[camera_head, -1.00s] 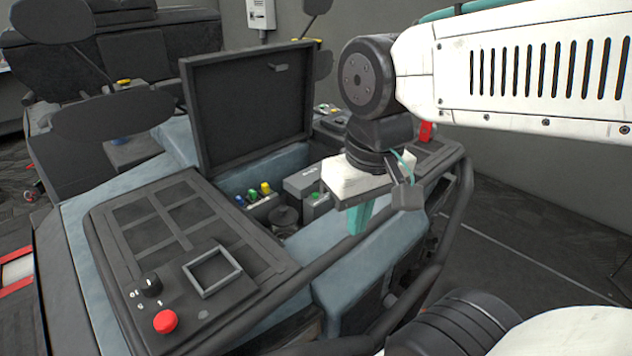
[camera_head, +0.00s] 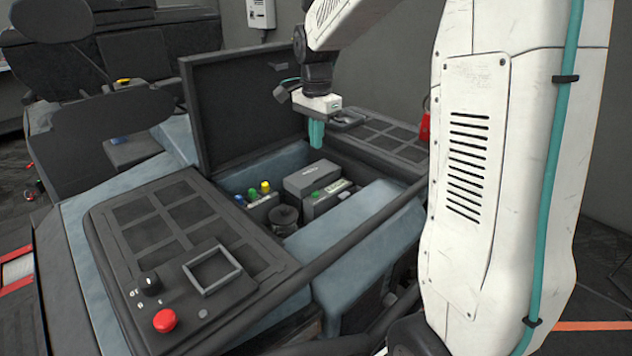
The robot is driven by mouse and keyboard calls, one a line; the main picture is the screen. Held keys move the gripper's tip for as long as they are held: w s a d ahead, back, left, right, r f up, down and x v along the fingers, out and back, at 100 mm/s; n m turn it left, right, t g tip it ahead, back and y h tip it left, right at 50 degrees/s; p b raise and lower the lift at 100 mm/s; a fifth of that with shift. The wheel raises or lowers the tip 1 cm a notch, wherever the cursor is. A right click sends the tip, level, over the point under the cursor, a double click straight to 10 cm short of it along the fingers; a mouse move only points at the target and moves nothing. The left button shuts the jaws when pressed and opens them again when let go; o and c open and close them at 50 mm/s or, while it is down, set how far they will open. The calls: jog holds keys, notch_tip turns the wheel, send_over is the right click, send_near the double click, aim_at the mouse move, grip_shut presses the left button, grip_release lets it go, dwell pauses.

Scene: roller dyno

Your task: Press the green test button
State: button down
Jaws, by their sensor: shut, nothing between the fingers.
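A small green button (camera_head: 315,194) sits on a grey box inside the open compartment of the machine. Another small green part (camera_head: 252,193) stands between a blue and a yellow one, left of that box. My gripper (camera_head: 316,142) has teal fingers that are shut and empty. It points downward above the compartment, near the open lid. In the picture its fingertips are right above the grey housing behind the green button, apart from it. The height of the gap is hard to tell.
The raised dark lid (camera_head: 245,105) stands left of my gripper. A red button (camera_head: 164,320) and a black knob (camera_head: 149,284) are on the front panel. A dark round part (camera_head: 285,217) sits in the compartment. A dark tube rail runs along the front edge.

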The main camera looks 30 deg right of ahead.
send_near(317, 199)
jog(key=f, duration=0.5)
jog(key=shift+w+f, duration=0.2)
jog(key=shift+w, duration=0.05)
jog(key=shift+f, duration=0.15)
jog(key=shift+s+f, duration=0.2)
jog(key=shift+f, duration=0.7)
notch_tip(317, 199, up, 15)
jog(key=shift+w+f, duration=0.2)
